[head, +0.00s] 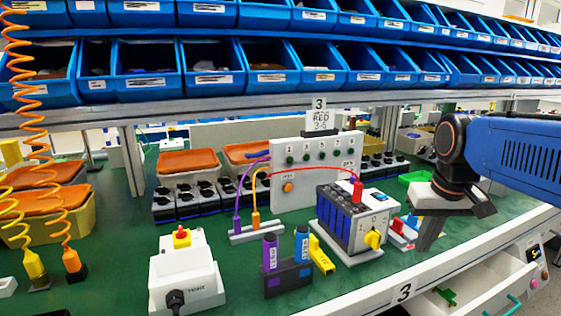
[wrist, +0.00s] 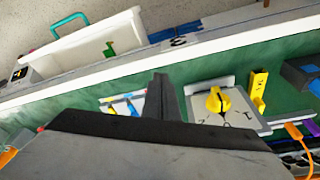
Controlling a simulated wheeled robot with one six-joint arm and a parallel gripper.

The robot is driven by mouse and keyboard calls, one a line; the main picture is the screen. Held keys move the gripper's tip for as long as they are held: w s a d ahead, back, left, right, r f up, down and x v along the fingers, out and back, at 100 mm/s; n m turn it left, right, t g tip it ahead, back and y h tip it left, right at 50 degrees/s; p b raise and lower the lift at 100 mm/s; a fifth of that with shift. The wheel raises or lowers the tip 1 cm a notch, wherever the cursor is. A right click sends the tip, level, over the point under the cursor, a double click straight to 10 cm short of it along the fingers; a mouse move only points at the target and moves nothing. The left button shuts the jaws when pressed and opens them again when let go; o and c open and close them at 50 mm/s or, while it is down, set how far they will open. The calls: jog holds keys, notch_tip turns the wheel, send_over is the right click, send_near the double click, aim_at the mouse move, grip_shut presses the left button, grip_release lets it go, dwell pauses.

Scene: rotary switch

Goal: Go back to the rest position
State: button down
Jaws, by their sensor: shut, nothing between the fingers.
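My gripper (head: 428,236) is at the right of the bench in the head view, pointing down at the end of my blue arm. It is shut and empty; its closed fingers (wrist: 159,97) show in the wrist view. The rotary switch has a yellow knob (head: 373,240) on the front of a grey and blue block (head: 345,217). The gripper is to the right of the knob and apart from it. In the wrist view the yellow knob (wrist: 217,100) is right of the fingers, with dial marks beside it.
A red plug and cable (head: 357,190) rise from the block's top. A white panel (head: 310,165) stands behind. A white box with a red and yellow button (head: 182,238) is at left. An open drawer (head: 480,290) juts out at front right. Blue bins (head: 210,65) hang above.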

jog(key=s+a+f+t, duration=0.2)
jog(key=s+f, duration=0.8)
jog(key=s, duration=0.2)
jog(key=shift+s+a+f+n, duration=0.3)
jog(key=shift+s+f, duration=0.05)
jog(key=shift+f, duration=0.05)
